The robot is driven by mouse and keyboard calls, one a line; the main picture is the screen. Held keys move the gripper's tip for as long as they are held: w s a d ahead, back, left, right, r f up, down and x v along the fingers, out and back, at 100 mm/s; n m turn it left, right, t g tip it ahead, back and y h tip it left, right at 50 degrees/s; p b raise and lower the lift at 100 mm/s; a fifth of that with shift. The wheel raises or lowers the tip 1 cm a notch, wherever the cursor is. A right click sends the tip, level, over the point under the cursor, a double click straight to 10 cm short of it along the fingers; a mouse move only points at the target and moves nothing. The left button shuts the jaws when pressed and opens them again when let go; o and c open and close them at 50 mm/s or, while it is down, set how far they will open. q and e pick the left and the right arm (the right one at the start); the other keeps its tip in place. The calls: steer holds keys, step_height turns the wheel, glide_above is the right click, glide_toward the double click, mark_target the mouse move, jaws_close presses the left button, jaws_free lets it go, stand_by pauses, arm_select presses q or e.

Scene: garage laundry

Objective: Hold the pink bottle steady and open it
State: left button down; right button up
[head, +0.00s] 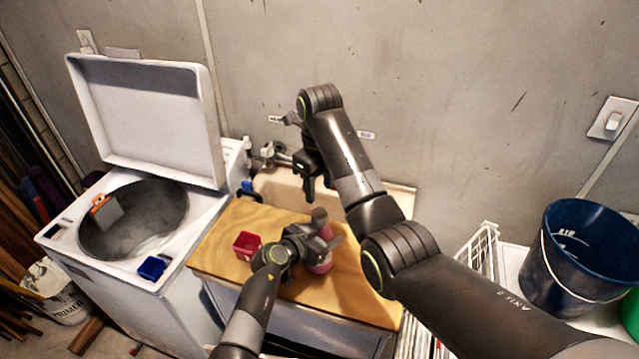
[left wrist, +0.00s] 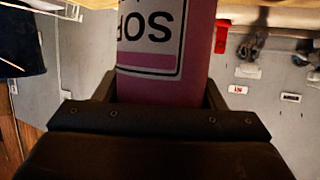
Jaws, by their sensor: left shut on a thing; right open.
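The pink bottle (head: 320,267) stands on the wooden top near its middle, with a grey-brown cap (head: 319,214) on it. My left gripper (head: 322,245) is shut around the bottle's body and partly hides it in the head view. In the left wrist view the pink bottle (left wrist: 197,80) sits between the two fingers, its label upside down. My right gripper (head: 309,190) is open and empty, pointing down above and slightly left of the cap, apart from it.
A small red box (head: 246,246) stands on the wooden top (head: 222,256) left of the bottle. An open white washer (head: 185,240) stands at the left, a sink with a tap (head: 270,152) behind. A dark blue bucket (head: 583,250) and white rack (head: 480,254) are at the right.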

mark_target(319, 213)
step_height(319, 213, down, 8)
steer(key=shift+r, duration=0.1)
stand_by(0.4)
